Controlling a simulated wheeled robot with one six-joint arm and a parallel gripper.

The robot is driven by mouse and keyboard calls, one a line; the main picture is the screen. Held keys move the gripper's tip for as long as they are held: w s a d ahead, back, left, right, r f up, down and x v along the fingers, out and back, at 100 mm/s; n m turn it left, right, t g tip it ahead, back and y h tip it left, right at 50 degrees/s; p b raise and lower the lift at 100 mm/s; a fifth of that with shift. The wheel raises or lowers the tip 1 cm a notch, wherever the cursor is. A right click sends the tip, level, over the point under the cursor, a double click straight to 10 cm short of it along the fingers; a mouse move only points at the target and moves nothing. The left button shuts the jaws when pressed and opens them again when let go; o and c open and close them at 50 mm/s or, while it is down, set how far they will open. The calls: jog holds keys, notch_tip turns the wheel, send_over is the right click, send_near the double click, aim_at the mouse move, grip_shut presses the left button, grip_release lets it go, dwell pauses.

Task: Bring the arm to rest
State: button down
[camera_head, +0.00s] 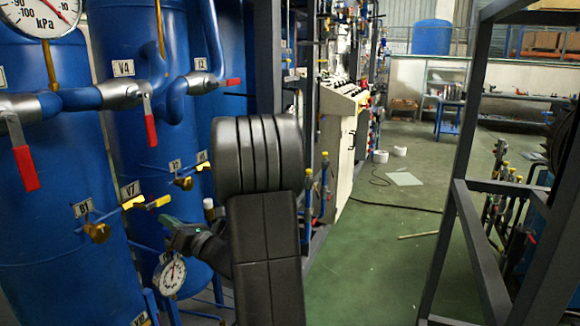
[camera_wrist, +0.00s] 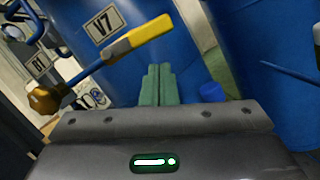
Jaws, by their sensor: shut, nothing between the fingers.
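My gripper (camera_wrist: 158,85) is shut and empty; its two green fingers lie side by side at the middle of the wrist view. In the head view my gripper (camera_head: 170,222) shows as a small green tip left of my black arm, above a round gauge. The yellow valve handle labelled V7 (camera_wrist: 135,40) lies beyond and above the fingers in the wrist view, with a gap in the picture between them. The same V7 handle (camera_head: 158,201) shows in the head view, up and left of my gripper. My arm hides part of the gripper and wrist in the head view.
Blue tanks (camera_head: 60,130) with pipes and red-handled valves (camera_head: 150,125) stand close on the left. A small gauge (camera_head: 172,275) is just below my gripper. A grey metal frame (camera_head: 465,190) stands on the right. Green floor (camera_head: 375,255) is open between them.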

jog(key=m+p, duration=0.1)
jog(key=s+m+p, duration=0.1)
jog(key=m, duration=0.1)
jog(key=m+h+p, duration=0.1)
jog(key=shift+s+a+f+m+t, duration=0.3)
jog(key=shift+s+a+f+t, duration=0.05)
jog(key=shift+s+f+t, duration=0.05)
jog(key=shift+d+f, duration=0.1)
